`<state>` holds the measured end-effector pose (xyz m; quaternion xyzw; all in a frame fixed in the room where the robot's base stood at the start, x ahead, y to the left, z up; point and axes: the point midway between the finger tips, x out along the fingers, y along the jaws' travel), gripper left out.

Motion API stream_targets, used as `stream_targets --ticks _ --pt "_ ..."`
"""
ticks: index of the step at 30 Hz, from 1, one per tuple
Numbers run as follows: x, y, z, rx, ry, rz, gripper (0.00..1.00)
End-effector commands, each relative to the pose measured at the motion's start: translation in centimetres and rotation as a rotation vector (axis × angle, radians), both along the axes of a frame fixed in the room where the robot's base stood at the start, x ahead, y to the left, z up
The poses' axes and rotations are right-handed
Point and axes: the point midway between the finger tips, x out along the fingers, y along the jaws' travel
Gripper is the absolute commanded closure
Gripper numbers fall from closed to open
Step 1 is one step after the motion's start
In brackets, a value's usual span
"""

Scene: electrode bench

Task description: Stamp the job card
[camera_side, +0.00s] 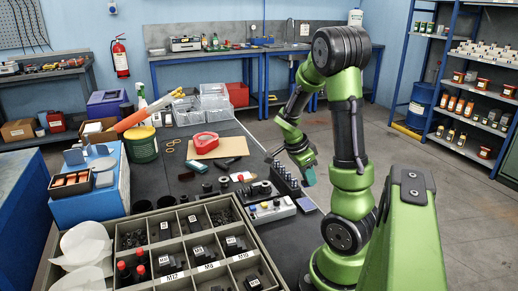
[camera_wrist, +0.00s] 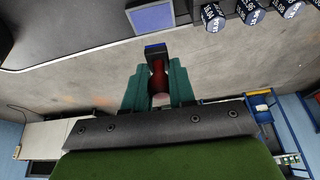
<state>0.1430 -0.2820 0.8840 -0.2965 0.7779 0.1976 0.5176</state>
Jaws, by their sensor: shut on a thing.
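My gripper (camera_wrist: 158,88) is shut on a stamp (camera_wrist: 157,72) with a dark red handle and a black head with a blue edge. In the side view my gripper (camera_side: 309,176) hangs past the bench's right edge, and the stamp cannot be made out there. A blue pad in a grey frame (camera_wrist: 152,17) lies at the bench edge in the wrist view, apart from the stamp. A pale flat square (camera_side: 306,204) at the bench edge in the side view may be the same pad. I cannot pick out the job card for sure.
A rack of dark cylinders (camera_side: 286,182) stands near my gripper; labelled round tops (camera_wrist: 250,11) show in the wrist view. A white control box (camera_side: 270,211) and a compartment tray (camera_side: 188,262) are in front. A red object (camera_side: 205,142) lies on a tan board (camera_side: 228,149).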

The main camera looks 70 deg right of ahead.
Motion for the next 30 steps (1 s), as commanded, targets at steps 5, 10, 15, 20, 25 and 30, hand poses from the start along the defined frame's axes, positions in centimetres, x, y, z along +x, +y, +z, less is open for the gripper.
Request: stream_targets --ticks 5,10,15,20,25,30 --pt "3.8 -2.3 0.5 -0.016 0.014 0.119 0.95" --pt "11.1 -5.1 0.5 -0.025 0.027 0.339 0.95" --pt "18.3 -6.6 -0.2 -0.015 0.025 0.554 0.95" --pt "23.2 -7.1 -0.9 -0.007 0.011 0.697 0.95" --pt "25.4 -7.2 -1.3 -0.001 0.001 0.766 0.95" --pt "25.7 -7.2 -2.3 0.001 0.001 0.776 0.95"
